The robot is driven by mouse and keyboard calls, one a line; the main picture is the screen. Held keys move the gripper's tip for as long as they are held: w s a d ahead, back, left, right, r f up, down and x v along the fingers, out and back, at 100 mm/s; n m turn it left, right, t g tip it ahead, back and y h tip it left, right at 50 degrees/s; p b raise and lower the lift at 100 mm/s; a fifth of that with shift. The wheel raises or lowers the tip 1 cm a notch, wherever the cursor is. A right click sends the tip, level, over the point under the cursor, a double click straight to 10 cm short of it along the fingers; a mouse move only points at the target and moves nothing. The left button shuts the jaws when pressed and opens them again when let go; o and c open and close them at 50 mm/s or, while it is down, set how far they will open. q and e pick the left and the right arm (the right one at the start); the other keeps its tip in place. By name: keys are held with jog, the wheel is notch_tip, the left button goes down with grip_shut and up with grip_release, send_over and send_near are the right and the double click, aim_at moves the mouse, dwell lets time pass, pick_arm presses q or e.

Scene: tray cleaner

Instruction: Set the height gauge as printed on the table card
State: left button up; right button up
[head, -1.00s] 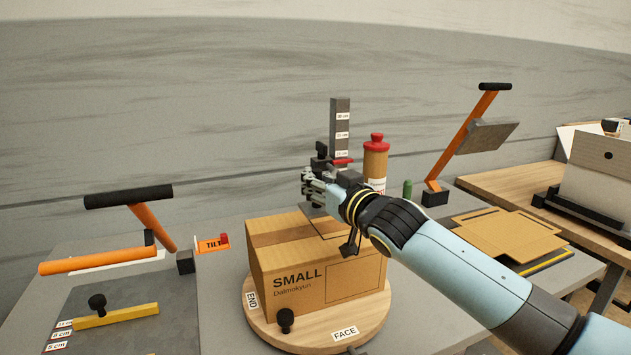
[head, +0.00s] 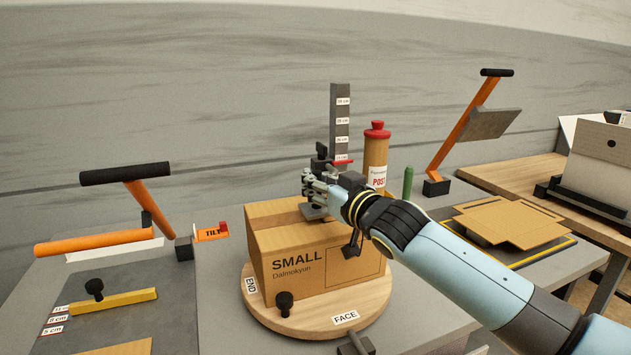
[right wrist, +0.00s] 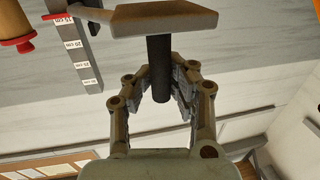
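The height gauge is a grey upright post (head: 340,110) with white cm labels, behind the cardboard box in the head view. Its red pointer (head: 343,162) sits at about the lowest visible label, which reads 15 cm in the right wrist view (right wrist: 62,19). My right gripper (head: 312,188) is closed around the gauge's black upright handle (right wrist: 160,68). The handle's top shows above the fingers. The gauge's flat plate (right wrist: 165,19) is below the gripper, over the box top; I cannot tell whether it touches. I cannot make out the table card. My left gripper is out of view.
The box marked SMALL (head: 300,265) stands on a round wooden turntable (head: 320,318). A red-capped tube (head: 376,155) and a green peg (head: 407,182) stand right of the post. Orange levers (head: 462,130) rise at both sides. Flat cardboard (head: 510,225) lies at right.

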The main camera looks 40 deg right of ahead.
jog(key=shift+o, duration=1.1)
jog(key=shift+s+r, duration=0.15)
jog(key=shift+s, duration=0.05)
jog(key=shift+o, duration=1.1)
jog(key=shift+w, duration=0.2)
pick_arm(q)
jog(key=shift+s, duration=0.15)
pick_arm(e)
jog(key=shift+w, duration=0.1)
jog(key=s, duration=1.2)
jog(key=shift+a, duration=0.25)
